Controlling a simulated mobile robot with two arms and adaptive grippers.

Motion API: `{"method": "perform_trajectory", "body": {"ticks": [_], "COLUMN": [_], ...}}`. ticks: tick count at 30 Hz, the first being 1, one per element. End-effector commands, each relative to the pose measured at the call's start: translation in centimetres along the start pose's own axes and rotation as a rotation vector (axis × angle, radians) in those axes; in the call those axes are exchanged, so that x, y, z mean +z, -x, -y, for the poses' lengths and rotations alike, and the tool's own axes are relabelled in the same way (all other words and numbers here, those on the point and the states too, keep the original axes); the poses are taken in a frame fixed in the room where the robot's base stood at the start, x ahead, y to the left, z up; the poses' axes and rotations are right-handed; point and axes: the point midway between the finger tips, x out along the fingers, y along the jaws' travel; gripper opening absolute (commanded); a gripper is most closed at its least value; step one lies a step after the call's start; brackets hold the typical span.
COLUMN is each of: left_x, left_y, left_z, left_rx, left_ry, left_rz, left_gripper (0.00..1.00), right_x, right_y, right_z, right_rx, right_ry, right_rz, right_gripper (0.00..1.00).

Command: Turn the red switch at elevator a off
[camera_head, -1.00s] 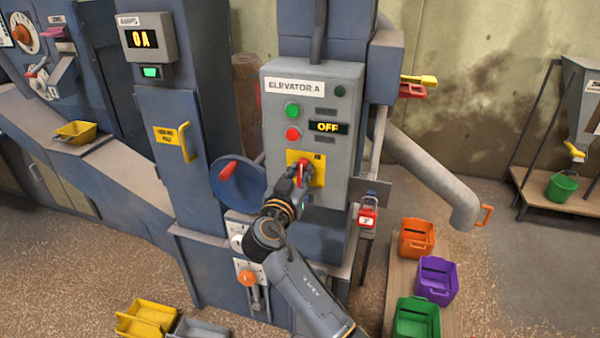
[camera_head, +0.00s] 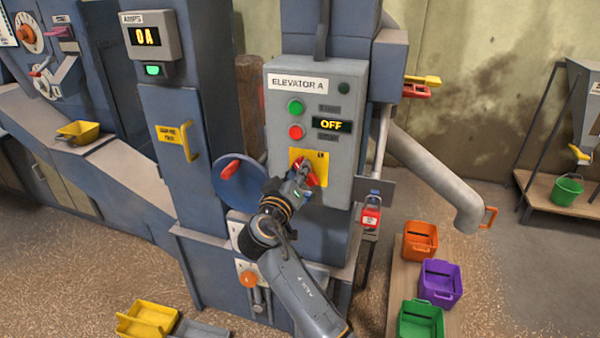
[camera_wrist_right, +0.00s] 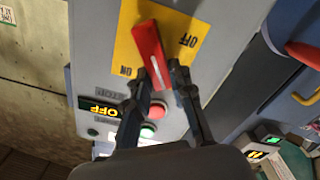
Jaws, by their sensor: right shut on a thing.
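The red switch (camera_head: 312,179) sits on a yellow plate (camera_head: 322,157) on the grey Elevator A panel (camera_head: 343,90). In the head view its handle slants and is partly covered by my right gripper (camera_head: 300,177). The right wrist view, upside down, shows the red handle (camera_wrist_right: 148,45) with the printed words OFF and ON on either side of it. My right gripper (camera_wrist_right: 163,75) is shut on the handle's near end. The exact handle setting is hard to tell. The panel display (camera_head: 331,125) reads OFF. My left gripper is not in view.
Green (camera_head: 296,107) and red (camera_head: 296,132) buttons are above the switch. A red padlock (camera_head: 371,213) hangs at the panel's lower right. A blue disc (camera_head: 240,183) stands left of the panel. The ammeter (camera_head: 148,36) reads 0 A. Orange (camera_head: 420,240), purple and green bins stand at lower right.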

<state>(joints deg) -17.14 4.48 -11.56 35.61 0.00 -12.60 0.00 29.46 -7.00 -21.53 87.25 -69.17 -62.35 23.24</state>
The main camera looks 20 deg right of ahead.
Motion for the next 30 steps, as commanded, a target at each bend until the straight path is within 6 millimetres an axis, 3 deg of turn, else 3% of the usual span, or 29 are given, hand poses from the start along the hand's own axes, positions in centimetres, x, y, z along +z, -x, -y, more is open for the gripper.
{"method": "perform_trajectory", "body": {"ticks": [21, 30], "left_x": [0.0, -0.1], "left_y": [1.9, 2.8], "left_z": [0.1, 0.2], "left_rx": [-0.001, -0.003], "left_ry": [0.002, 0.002], "left_rz": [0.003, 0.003], "left_gripper": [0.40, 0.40], "right_x": [0.1, 0.4], "right_y": [-0.1, 0.0], "right_z": [1.0, 1.3], "right_rx": [0.003, 0.003], "right_ry": [0.667, 0.860], "right_rz": [-0.003, -0.003], "right_gripper": [0.00, 0.00]}}
